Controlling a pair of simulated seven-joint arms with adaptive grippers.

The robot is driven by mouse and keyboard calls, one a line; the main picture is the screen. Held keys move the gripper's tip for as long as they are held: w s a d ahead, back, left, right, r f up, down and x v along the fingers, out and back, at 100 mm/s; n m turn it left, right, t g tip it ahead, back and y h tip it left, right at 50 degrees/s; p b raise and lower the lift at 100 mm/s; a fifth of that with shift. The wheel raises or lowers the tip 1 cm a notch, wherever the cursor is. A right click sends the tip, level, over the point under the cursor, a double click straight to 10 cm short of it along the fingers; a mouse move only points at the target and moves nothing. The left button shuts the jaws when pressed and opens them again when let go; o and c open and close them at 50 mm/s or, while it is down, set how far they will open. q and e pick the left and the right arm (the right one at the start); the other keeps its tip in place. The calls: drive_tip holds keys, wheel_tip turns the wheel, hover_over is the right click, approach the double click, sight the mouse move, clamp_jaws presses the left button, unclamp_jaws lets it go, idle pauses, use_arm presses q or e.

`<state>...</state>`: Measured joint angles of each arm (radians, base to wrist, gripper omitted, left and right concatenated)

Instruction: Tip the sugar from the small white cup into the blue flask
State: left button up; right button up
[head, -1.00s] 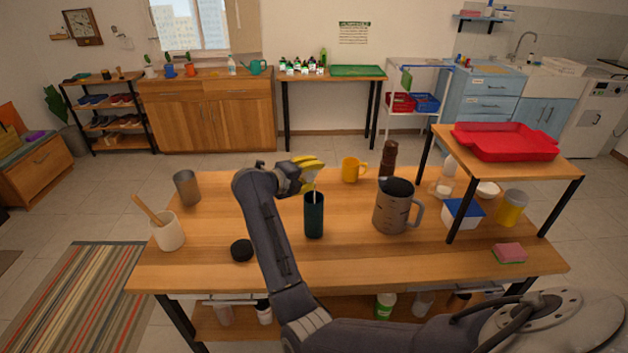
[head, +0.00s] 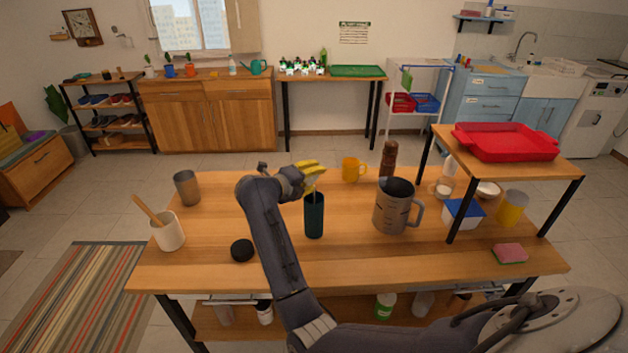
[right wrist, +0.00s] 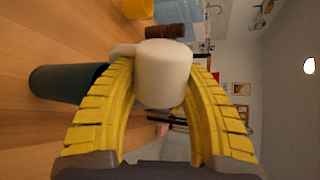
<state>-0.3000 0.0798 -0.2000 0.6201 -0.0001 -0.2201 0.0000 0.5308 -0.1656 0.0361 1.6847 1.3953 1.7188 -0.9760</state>
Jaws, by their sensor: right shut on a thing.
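The blue flask (head: 314,218), dark teal and open-topped, stands upright near the middle of the table. It also shows at the left of the right wrist view (right wrist: 60,82). My right gripper (head: 314,168), with yellow fingers, is just above the flask's mouth. In the right wrist view its fingers are shut around the small white cup (right wrist: 163,72), whose handle points left. The wrist view is turned sideways, and the cup's inside is hidden. In the head view the fingers mostly hide the cup, and a thin pale streak runs down to the flask mouth. My left gripper is not in view.
A black lid (head: 242,250) lies left of the flask. A large grey jug (head: 393,206) stands close on its right. A yellow mug (head: 351,170) and a brown grinder (head: 388,158) stand behind. A raised shelf with a red tray (head: 505,141) is at the right.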

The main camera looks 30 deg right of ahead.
drive_tip(key=shift+s+m+t, duration=0.25)
drive_tip(key=shift+m+t, duration=0.15)
drive_tip(key=shift+m, duration=0.3)
idle(0.9)
drive_tip(key=shift+w+r+n+g, duration=0.2)
drive_tip(key=shift+w+n+g, duration=0.15)
drive_tip(key=shift+n+g, duration=0.35)
drive_tip(key=shift+w+a+r+n, duration=0.1)
drive_tip(key=shift+w+r+n, duration=0.05)
drive_tip(key=shift+r+n, duration=0.4)
drive_tip(key=shift+n+g, duration=0.35)
drive_tip(key=shift+g, duration=0.15)
drive_tip(key=shift+w+n+h, duration=0.15)
drive_tip(key=shift+n+h, duration=0.15)
drive_tip(key=shift+n, duration=0.1)
